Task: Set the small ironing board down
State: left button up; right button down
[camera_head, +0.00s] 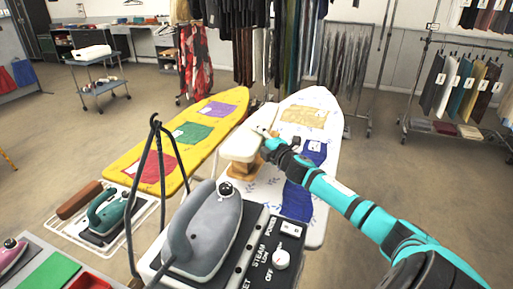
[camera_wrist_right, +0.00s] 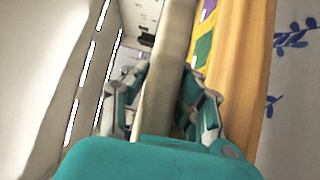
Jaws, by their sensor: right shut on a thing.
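The small ironing board (camera_head: 238,147) has a pale padded top and a light wooden base below it. In the head view it is over the left side of the white floral ironing board (camera_head: 322,203). My right gripper (camera_head: 266,138) is at its far right end and shut on it. In the right wrist view my right gripper (camera_wrist_right: 165,100) has its fingers on both sides of a beige part of the small ironing board (camera_wrist_right: 168,55). I cannot tell whether its base touches the floral cover. My left gripper is not in view.
The floral board carries a tan cloth (camera_head: 304,116) and blue cloths (camera_head: 298,196). A yellow ironing board (camera_head: 146,152) with several cloths stands left. A grey iron (camera_head: 208,232) on a steam station (camera_head: 272,255) stands in front. A green iron (camera_head: 108,213) is lower left.

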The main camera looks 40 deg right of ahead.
aim_at(258, 157)
notch_tip(258, 157, down, 4)
jog(key=shift+w+a+r, duration=0.1)
jog(key=shift+r, duration=0.05)
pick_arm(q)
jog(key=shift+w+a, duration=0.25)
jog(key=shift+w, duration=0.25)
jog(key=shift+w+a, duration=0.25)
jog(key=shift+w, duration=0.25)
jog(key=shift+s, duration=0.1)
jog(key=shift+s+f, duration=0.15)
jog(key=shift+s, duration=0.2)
pick_arm(e)
jog(key=c, duration=1)
grip_release()
jog(key=shift+a, duration=0.1)
jog(key=shift+c, duration=0.2)
jog(key=shift+s+f, duration=0.2)
jog(key=shift+s, duration=0.15)
pick_arm(q)
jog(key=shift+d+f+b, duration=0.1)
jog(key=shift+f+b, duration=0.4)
jog(key=shift+b, duration=0.15)
pick_arm(e)
jog(key=s+a, duration=0.2)
jog(key=s, duration=0.9)
jog(key=shift+s, duration=0.2)
